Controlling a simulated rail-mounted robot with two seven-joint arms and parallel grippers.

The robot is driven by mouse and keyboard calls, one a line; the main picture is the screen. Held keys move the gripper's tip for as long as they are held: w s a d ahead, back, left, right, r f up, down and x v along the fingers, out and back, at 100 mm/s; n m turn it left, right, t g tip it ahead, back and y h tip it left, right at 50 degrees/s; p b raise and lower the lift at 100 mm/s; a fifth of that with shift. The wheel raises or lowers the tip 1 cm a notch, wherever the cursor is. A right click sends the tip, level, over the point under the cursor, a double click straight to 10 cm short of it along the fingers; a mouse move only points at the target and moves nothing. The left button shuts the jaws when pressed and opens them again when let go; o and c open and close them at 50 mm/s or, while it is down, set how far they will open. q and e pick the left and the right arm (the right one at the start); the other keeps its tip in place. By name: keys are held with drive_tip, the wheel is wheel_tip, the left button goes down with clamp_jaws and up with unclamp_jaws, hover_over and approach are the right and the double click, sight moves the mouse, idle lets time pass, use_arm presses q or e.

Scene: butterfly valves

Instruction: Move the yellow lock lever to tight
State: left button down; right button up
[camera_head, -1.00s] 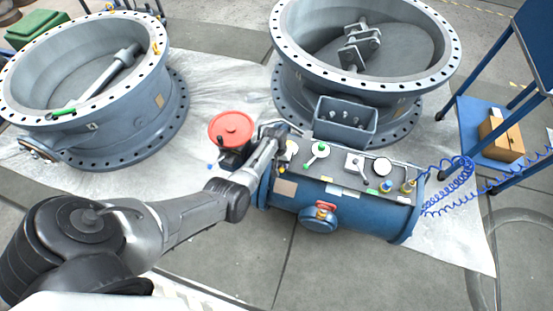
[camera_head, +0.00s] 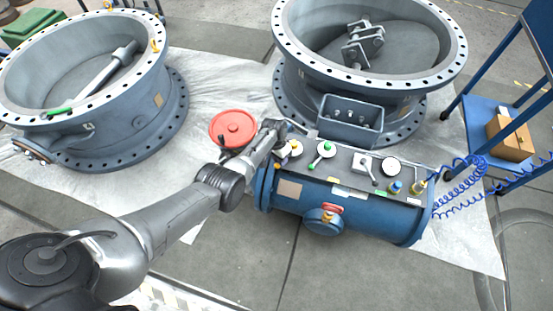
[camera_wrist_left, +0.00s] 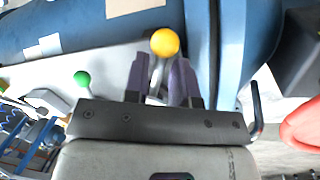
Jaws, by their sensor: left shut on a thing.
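The yellow lock lever ends in a yellow ball knob (camera_head: 296,148) at the left end of the blue cylinder's top panel (camera_head: 340,160). In the left wrist view the yellow knob (camera_wrist_left: 165,43) sticks out past the fingertips, with its pale shaft between the two fingers. My left gripper (camera_wrist_left: 160,80) is shut on the lever. In the head view the left gripper (camera_head: 285,148) reaches the panel from the left and partly hides the lever's base. My right gripper is not in view.
A red handwheel (camera_head: 233,128) stands close left of the gripper. A large valve ring (camera_head: 375,85) stands behind.

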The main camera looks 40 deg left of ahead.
use_arm(q)
drive_tip(key=c, duration=1.2)
unclamp_jaws()
drive_tip(key=shift+s+a, duration=0.1)
drive_tip(key=shift+a, duration=0.05)
drive_tip(key=shift+r, duration=0.3)
drive_tip(key=a+r+p, duration=0.1)
drive_tip(key=r+p, duration=0.1)
drive_tip(key=r, duration=0.2)
drive_tip(key=r+p, duration=0.3)
drive_tip(key=r, duration=0.1)
drive_tip(key=a+r+p, duration=0.1)
drive_tip(key=r+p, duration=0.1)
drive_tip(key=r, duration=0.3)
drive_tip(key=shift+a, duration=0.35)
